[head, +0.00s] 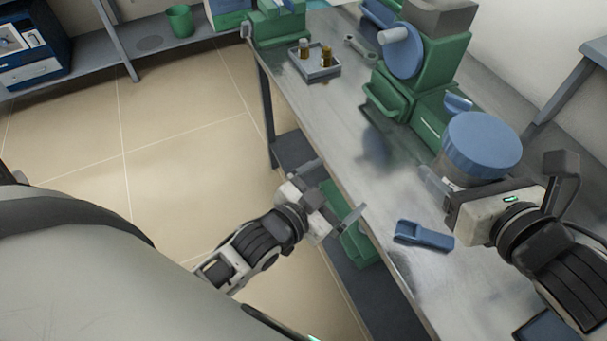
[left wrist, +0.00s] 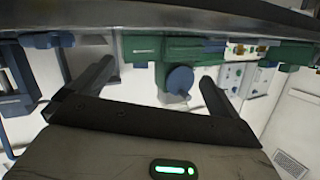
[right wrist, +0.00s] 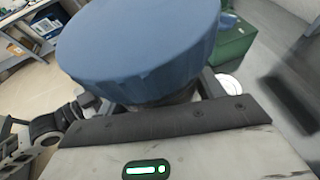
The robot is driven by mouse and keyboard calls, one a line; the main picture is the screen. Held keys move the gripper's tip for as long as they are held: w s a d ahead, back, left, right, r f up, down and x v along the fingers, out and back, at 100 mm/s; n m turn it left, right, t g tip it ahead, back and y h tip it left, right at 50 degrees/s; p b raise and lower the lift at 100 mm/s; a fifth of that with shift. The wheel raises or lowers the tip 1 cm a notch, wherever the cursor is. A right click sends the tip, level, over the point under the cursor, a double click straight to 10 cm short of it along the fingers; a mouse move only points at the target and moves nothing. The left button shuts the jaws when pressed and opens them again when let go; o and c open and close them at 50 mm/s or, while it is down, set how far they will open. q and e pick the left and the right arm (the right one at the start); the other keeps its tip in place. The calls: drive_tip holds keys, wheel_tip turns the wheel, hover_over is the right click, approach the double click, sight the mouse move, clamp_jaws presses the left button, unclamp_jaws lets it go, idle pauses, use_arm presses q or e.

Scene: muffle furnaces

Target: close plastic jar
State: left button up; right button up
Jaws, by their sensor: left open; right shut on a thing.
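The plastic jar (head: 462,174) has a pale grey body and a wide, ribbed blue lid (head: 484,142) on its top. It is on the right part of the metal table in the head view. My right gripper (head: 440,190) is shut on the jar's body below the lid. In the right wrist view the lid (right wrist: 140,40) fills the upper middle and hides most of the body and fingertips. How tightly the lid sits cannot be told. My left gripper (head: 336,196) is open and empty, beside the table's front edge and apart from the jar.
A blue object (head: 424,236) lies on the table (head: 345,130) near its front edge. A green machine (head: 430,85) with a blue knob stands behind the jar. A grey tray (head: 316,68) with two small brown vials and a wrench (head: 361,47) lie farther back.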

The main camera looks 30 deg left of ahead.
drive_tip(key=shift+r, duration=0.1)
use_arm(q)
drive_tip(key=s+a+f+n+g+y, duration=0.1)
drive_tip(key=s+a+f+n+g, duration=0.2)
drive_tip(key=s+f, duration=0.5)
drive_tip(key=shift+s+f+g+y, duration=0.35)
drive_tip(key=shift+s+g, duration=0.35)
drive_tip(key=shift+s, duration=0.15)
drive_tip(key=f+b, duration=0.1)
drive_tip(key=b, duration=0.1)
drive_tip(key=d+f+b, duration=0.1)
drive_tip(key=b, duration=0.2)
drive_tip(key=shift+w+f, duration=0.15)
use_arm(e)
drive_tip(key=w+d+f+m+t+h, duration=0.1)
drive_tip(key=d+f+m+h, duration=0.1)
drive_tip(key=d, duration=0.6)
drive_tip(key=w+d+f+m+t+h, duration=0.2)
drive_tip(key=d+m+h, duration=0.2)
drive_tip(key=d, duration=0.4)
drive_tip(key=shift+w+f+h, duration=0.25)
drive_tip(key=shift+h, duration=0.25)
drive_tip(key=shift+d, duration=0.1)
